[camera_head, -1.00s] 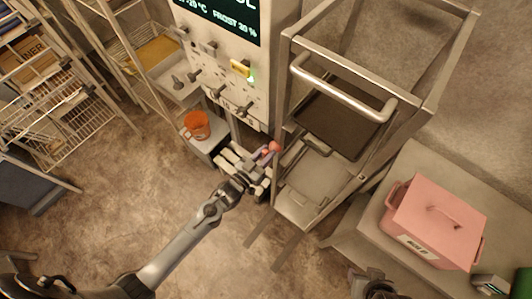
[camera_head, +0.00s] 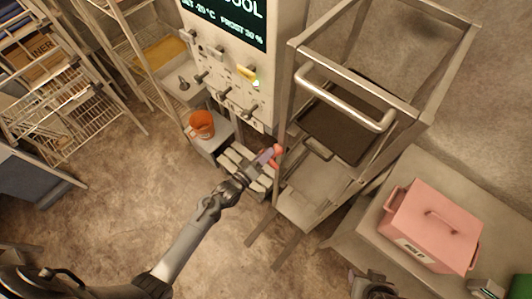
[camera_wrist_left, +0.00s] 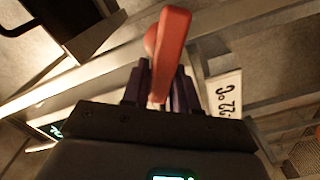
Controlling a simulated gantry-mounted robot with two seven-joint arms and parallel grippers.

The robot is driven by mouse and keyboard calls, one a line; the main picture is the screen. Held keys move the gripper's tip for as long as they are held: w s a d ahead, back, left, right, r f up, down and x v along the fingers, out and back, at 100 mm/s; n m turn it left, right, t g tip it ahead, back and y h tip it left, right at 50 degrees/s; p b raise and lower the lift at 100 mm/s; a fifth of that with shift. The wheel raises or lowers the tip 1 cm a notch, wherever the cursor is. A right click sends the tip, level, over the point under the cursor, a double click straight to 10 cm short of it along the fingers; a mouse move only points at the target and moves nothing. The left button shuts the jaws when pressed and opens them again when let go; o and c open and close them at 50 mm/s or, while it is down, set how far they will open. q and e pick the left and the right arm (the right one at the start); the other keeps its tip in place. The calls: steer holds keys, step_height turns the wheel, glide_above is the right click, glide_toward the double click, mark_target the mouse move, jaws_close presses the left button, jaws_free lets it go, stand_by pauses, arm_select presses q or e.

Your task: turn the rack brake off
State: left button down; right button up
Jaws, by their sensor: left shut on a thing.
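The rack brake lever is red-orange (camera_head: 276,151) and sits low on the left side of the metal rack (camera_head: 287,107). My left gripper (camera_head: 262,160) reaches it from the lower left. In the left wrist view the red lever (camera_wrist_left: 172,45) stands between the two dark fingers of my left gripper (camera_wrist_left: 160,85), which are shut on it. The fingers hide part of the lever's lower end. My right gripper (camera_head: 375,286) shows only in part at the bottom edge, and its fingers cannot be made out.
A control panel (camera_head: 232,85) with several knobs stands behind the lever. An orange cup (camera_head: 201,122) sits on a low grey unit left of it. A pink lidded box (camera_head: 432,222) rests on a bench at right.

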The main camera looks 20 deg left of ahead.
arm_select(q)
steer(key=shift+a+f+n+p, duration=0.1)
steer(key=shift+f+n+p, duration=0.15)
steer(key=shift+n, duration=0.9)
steer(key=shift+a+f+n+p, duration=0.1)
steer(key=shift+f+n+p, duration=0.1)
steer(key=shift+n, duration=0.95)
steer(key=c, duration=1)
jaws_free()
steer(key=shift+o, duration=0.2)
steer(key=v, duration=1)
steer(key=shift+s+b, duration=0.35)
steer(key=shift+b, duration=0.1)
steer(key=shift+r, duration=0.1)
